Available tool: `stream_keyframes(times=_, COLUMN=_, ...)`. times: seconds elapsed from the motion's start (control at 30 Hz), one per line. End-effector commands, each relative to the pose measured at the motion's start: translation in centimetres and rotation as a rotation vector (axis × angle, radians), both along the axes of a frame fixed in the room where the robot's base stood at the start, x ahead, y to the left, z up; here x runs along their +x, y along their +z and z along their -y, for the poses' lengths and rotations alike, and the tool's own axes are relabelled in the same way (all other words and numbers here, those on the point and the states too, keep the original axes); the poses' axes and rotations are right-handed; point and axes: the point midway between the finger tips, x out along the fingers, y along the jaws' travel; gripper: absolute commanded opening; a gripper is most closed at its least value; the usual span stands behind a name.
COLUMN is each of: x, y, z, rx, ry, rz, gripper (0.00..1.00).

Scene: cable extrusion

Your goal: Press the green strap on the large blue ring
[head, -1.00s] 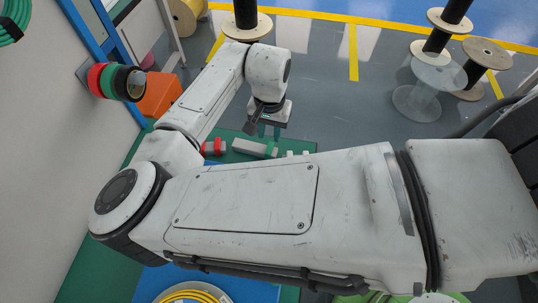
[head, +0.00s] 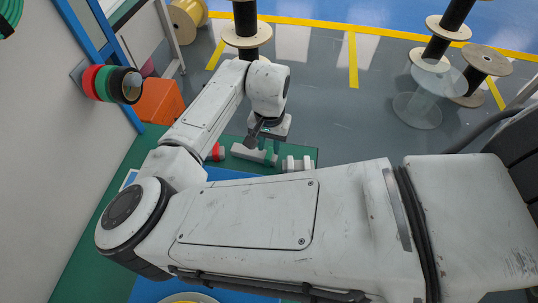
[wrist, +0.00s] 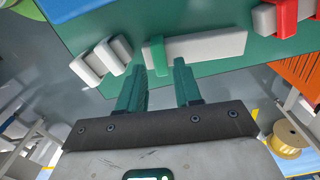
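A green strap (wrist: 157,55) wraps across one end of a long pale grey block (wrist: 205,45) in the wrist view. Beside my gripper in the head view, the strap (head: 270,157) is small. My gripper (wrist: 160,68) has two teal fingers, apart, with nothing seen gripped between them. Its tips are close to the strap's near end; I cannot tell whether they touch it. In the head view, my gripper (head: 276,146) hangs over the green board near the block (head: 250,153). No large blue ring is clearly seen; a blue area (wrist: 65,8) shows at the wrist view's top left edge.
Pale grey clips (wrist: 102,60) and a red strap (wrist: 287,15) on another block flank the long block on the green board (head: 110,235). My arm hides much of the board. Floor beyond is open, with several spools.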

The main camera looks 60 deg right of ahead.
Motion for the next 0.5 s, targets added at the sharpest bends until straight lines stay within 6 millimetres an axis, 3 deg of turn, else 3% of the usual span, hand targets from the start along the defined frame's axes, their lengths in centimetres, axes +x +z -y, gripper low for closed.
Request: stream_keyframes(times=0.5, x=0.0, y=-1.2, z=0.0, rx=0.000, ry=0.000, rz=0.000, gripper=0.34)
